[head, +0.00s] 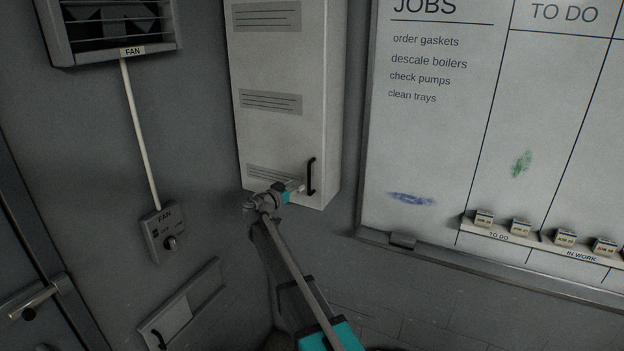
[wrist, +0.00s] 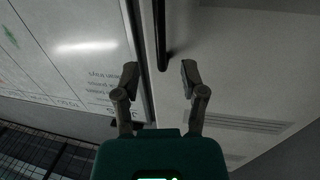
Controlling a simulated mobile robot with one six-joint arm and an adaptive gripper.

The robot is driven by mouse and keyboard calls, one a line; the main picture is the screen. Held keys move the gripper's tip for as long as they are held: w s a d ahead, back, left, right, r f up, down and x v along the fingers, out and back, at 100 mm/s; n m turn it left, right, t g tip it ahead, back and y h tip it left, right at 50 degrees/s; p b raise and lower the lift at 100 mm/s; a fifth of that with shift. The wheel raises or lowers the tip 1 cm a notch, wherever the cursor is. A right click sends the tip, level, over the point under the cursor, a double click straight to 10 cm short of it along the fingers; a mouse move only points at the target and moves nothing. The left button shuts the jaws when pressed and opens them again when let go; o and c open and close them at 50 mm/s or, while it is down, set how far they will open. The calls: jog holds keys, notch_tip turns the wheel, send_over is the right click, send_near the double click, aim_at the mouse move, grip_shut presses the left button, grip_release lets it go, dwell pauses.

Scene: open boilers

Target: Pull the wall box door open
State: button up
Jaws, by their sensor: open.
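The wall box (head: 280,80) is a tall pale grey cabinet with louvred vents, and its door looks shut. A black bar handle (head: 311,176) stands upright near the door's lower right edge. My gripper (head: 298,188) is just left of the handle in the head view. In the wrist view my open gripper (wrist: 159,73) has one finger on each side of the handle's line, and the end of the handle (wrist: 161,38) shows between the fingertips. I cannot tell whether the fingertips reach around the bar or touch the door.
A whiteboard (head: 430,150) with a ledge of small blocks is on the wall right of the box. A fan switch (head: 164,234), a fan grille (head: 112,25) and a low panel (head: 182,308) are to the left. A door lever (head: 35,299) is at the far left.

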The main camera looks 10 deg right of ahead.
send_over(309, 192)
jog(key=shift+w+d, duration=0.1)
jog(key=shift+w, duration=0.2)
dwell(0.4)
grip_shut()
